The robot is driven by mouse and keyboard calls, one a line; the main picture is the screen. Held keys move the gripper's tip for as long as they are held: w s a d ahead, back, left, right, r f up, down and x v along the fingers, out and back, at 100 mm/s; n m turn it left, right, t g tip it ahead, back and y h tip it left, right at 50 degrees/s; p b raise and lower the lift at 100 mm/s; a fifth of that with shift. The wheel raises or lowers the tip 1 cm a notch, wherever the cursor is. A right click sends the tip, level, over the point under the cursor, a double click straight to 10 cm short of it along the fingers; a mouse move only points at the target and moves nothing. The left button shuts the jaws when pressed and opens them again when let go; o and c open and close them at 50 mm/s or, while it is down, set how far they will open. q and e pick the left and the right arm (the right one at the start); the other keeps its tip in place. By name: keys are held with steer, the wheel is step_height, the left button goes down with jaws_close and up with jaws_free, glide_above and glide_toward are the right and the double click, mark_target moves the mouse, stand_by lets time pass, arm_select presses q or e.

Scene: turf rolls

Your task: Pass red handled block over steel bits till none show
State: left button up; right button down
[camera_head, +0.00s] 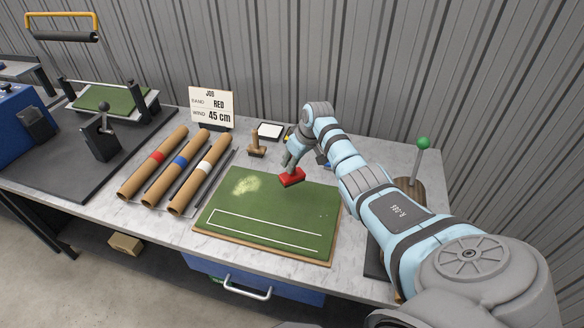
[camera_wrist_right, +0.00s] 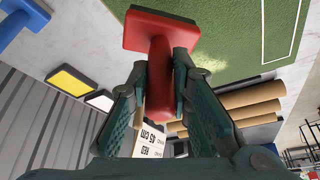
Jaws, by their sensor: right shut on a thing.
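The red handled block (camera_head: 291,177) is held by my right gripper (camera_head: 291,159) over the upper right part of the green turf mat (camera_head: 270,212). In the right wrist view, both fingers of my right gripper (camera_wrist_right: 168,85) are shut around the handle of the red block (camera_wrist_right: 160,32). The block's wide red base points away from the fingers. I cannot tell whether it touches the turf. A pale yellowish patch (camera_head: 246,185) lies on the turf to the left of the block. No steel bits can be made out at this size. My left gripper is not in view.
Cardboard tubes with red (camera_head: 154,160), blue (camera_head: 177,166) and white (camera_head: 203,172) bands lie left of the mat. A job card (camera_head: 211,105), a wooden stamp-like tool (camera_head: 256,145) and a small white-topped tray (camera_head: 270,131) stand behind. A green-knobbed lever (camera_head: 423,145) is at right.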

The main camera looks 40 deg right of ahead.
steer(key=shift+w+r, duration=0.2)
steer(key=shift+r, duration=0.45)
steer(key=shift+s+r, duration=0.15)
steer(key=shift+r, duration=0.3)
